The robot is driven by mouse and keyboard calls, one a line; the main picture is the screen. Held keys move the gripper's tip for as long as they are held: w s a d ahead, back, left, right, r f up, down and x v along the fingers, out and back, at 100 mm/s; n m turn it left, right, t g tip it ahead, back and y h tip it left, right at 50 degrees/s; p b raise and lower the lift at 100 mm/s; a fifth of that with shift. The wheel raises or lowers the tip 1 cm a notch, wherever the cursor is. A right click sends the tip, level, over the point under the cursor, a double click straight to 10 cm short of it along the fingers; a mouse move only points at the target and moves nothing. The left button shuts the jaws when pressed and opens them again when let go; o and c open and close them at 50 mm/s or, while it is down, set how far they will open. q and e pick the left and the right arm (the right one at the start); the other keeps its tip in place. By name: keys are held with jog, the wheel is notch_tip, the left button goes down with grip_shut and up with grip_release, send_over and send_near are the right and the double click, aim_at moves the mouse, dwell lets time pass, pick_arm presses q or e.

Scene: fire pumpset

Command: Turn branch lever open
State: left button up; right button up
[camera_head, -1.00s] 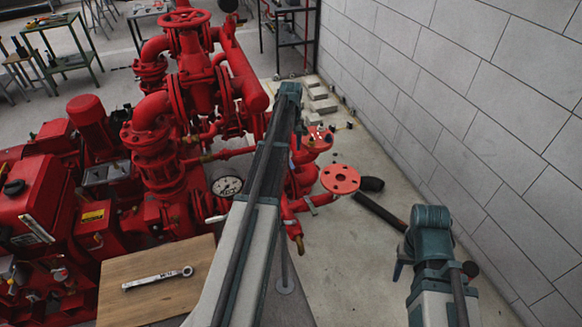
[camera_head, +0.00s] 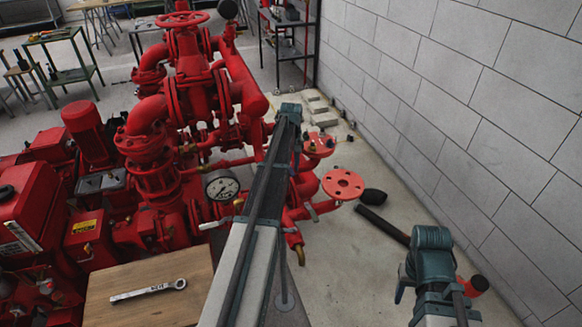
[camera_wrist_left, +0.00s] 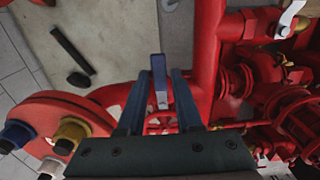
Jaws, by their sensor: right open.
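The blue branch lever (camera_wrist_left: 159,78) stands between the two fingers of my left gripper (camera_wrist_left: 160,100) in the left wrist view. A gap shows on each side of the lever, so the gripper is open around it and not clamped. In the head view my left gripper (camera_head: 296,150) is over the red branch pipework, and its own arm hides the lever and most of the fingers. My right gripper (camera_head: 401,288) is low at the right, clear of the pipes, and only partly visible.
A red flange (camera_head: 343,184) sticks out right of my left gripper. A pressure gauge (camera_head: 222,186) is left of my arm. A wrench (camera_head: 148,291) lies on a wooden board (camera_head: 190,300). A black hose (camera_head: 384,225) lies on the floor beside the block wall (camera_head: 470,110).

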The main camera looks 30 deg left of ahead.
pick_arm(q)
grip_shut()
dwell(1.1)
